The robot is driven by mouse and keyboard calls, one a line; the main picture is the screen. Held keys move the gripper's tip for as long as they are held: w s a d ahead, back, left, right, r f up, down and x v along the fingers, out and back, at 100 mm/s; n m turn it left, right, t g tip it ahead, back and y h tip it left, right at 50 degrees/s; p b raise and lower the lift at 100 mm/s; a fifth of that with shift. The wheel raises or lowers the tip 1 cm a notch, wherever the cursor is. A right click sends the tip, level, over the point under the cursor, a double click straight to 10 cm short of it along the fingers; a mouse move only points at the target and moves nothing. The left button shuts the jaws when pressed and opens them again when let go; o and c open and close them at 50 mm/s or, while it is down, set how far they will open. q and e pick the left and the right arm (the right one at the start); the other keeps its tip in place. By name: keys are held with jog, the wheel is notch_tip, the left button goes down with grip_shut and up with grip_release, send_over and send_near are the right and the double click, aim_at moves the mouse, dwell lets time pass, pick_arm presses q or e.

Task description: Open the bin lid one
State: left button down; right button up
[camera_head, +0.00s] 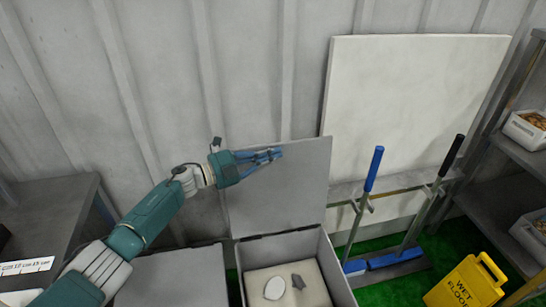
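A grey bin (333,264) stands at the bottom centre with its grey lid (290,200) raised upright at the back, near the wall. The bin is open from above. A pale white round item (275,288) and a small grey piece (298,281) lie on a light surface inside. My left gripper (275,155) is in front of the lid's upper part, with its blue fingers pointing right. I cannot tell whether the fingers touch the lid or how far apart they are. My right gripper is not in view.
A second bin with a closed grey lid (175,278) stands left of the open one. A dark table (50,215) is at the left. Blue-handled (374,168) and black-handled (452,155) tools, a yellow wet-floor sign (468,285) and a shelf (490,215) stand at the right.

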pick_arm(q)
jog(key=v, duration=1.2)
